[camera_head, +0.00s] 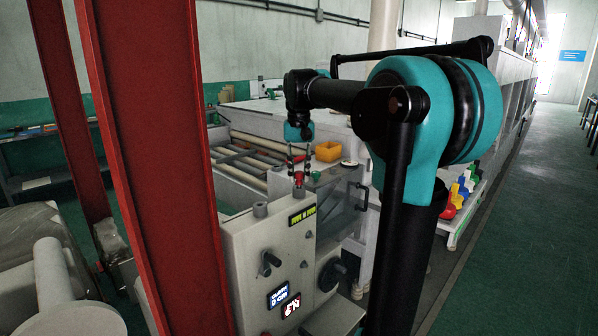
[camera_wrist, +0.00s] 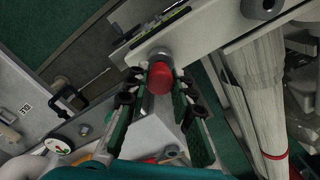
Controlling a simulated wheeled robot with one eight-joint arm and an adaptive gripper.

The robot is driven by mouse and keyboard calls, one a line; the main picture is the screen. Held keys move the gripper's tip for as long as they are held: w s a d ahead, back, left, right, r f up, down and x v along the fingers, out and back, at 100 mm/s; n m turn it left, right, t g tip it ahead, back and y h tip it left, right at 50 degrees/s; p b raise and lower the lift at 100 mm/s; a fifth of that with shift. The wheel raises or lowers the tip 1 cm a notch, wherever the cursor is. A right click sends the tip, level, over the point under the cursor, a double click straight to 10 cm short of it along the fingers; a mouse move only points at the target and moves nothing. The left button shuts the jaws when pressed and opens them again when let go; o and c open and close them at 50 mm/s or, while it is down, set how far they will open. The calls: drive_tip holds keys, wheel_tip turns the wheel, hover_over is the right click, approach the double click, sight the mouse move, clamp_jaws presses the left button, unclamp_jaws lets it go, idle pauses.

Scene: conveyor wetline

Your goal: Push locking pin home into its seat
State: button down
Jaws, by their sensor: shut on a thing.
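The locking pin shows as a red rounded knob (camera_wrist: 160,78) with a grey metal collar around its far end in the wrist view. In the head view the red knob (camera_head: 299,178) is small, at the top rear edge of the grey control cabinet. My gripper (camera_head: 299,168) points down over it, and its fingertips are at the knob. In the wrist view my gripper (camera_wrist: 160,86) has one dark finger with green pads on each side of the knob and is shut on it. The seat and the pin's shaft are hidden, so I cannot tell how deep the pin sits.
The grey control cabinet (camera_head: 250,245) has black knobs and lit displays. A roller conveyor (camera_head: 243,158) lies behind it, with a yellow bin (camera_head: 328,151) nearby. A red post (camera_head: 160,150) stands at the left. The green aisle (camera_head: 535,200) at the right is clear.

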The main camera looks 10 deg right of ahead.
drive_tip(key=shift+f, duration=0.5)
drive_tip(key=c, duration=1.2)
unclamp_jaws()
wheel_tip(320, 180, up, 12)
